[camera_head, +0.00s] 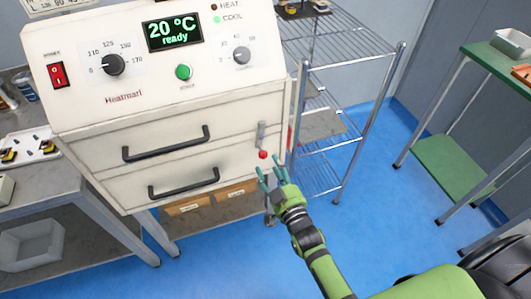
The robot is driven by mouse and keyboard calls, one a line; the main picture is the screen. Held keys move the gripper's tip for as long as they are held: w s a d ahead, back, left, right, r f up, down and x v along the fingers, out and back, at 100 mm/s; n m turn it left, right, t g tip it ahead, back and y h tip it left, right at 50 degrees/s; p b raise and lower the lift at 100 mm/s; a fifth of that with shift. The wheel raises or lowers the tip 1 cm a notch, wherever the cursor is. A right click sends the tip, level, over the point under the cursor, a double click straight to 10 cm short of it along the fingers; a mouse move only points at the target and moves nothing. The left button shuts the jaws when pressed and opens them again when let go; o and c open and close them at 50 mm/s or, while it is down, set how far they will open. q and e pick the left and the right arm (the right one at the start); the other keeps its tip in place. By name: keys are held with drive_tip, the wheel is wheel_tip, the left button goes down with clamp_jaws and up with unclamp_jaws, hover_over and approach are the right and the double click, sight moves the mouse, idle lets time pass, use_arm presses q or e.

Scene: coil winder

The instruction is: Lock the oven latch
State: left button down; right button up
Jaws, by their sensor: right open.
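The white Heatmart oven (185,100) stands at the upper left, with two closed drawer-like fronts, each with a black handle (165,144). Its latch (262,134) is a small grey upright piece at the right end of the upper front. A red knob (263,155) sits just below it. My right gripper (268,177) is open and empty, its teal fingers just below the red knob. I cannot tell whether they touch the oven. My left gripper is not in view.
A wire shelf rack (345,125) stands close to the right of the oven. A green-topped table (495,62) is at the far right. A grey bench (45,185) with a white bin (30,246) below is at the left. Blue floor is clear between rack and table.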

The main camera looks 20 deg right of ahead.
sight(265, 158)
drive_tip(key=w, duration=0.6)
drive_tip(key=shift+w+a, duration=0.2)
drive_tip(key=shift+a, duration=0.05)
clamp_jaws()
